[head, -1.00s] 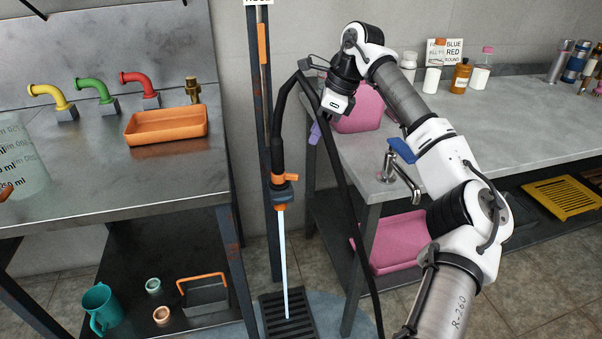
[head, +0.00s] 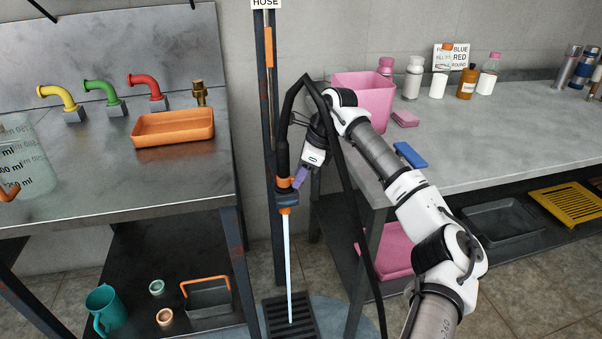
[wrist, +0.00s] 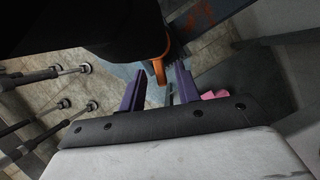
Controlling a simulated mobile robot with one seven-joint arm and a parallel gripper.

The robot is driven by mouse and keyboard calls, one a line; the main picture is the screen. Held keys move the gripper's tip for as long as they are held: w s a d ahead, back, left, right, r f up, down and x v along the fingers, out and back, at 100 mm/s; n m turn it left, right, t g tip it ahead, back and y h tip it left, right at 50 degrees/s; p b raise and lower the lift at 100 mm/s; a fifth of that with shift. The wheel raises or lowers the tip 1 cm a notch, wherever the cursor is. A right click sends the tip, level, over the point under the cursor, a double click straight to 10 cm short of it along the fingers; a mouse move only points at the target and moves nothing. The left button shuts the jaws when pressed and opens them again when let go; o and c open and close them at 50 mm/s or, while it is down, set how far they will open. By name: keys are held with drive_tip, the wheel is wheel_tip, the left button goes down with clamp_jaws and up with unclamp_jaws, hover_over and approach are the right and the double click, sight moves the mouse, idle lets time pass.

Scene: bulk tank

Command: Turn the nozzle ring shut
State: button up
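The hose nozzle hangs on the stand, with a blue-grey ring (head: 287,199) around it and an orange part (head: 283,183) just above. A pale water jet (head: 287,255) runs straight down from its orange tip. My gripper (head: 299,178) is right beside the nozzle, its purple fingers touching or very near it. In the wrist view my gripper (wrist: 160,68) has its two purple fingers apart, with an orange tab (wrist: 159,73) of the nozzle between or just beyond the tips. Contact is not clear. The dark hose body hides much of the ring there.
The black hose (head: 347,190) loops beside my arm and down to the floor. A dark post (head: 269,120) stands behind. The jet falls on a floor grate (head: 290,316). A steel table (head: 110,185) is at left, a grey counter (head: 480,130) at right.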

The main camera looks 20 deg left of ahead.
clamp_jaws()
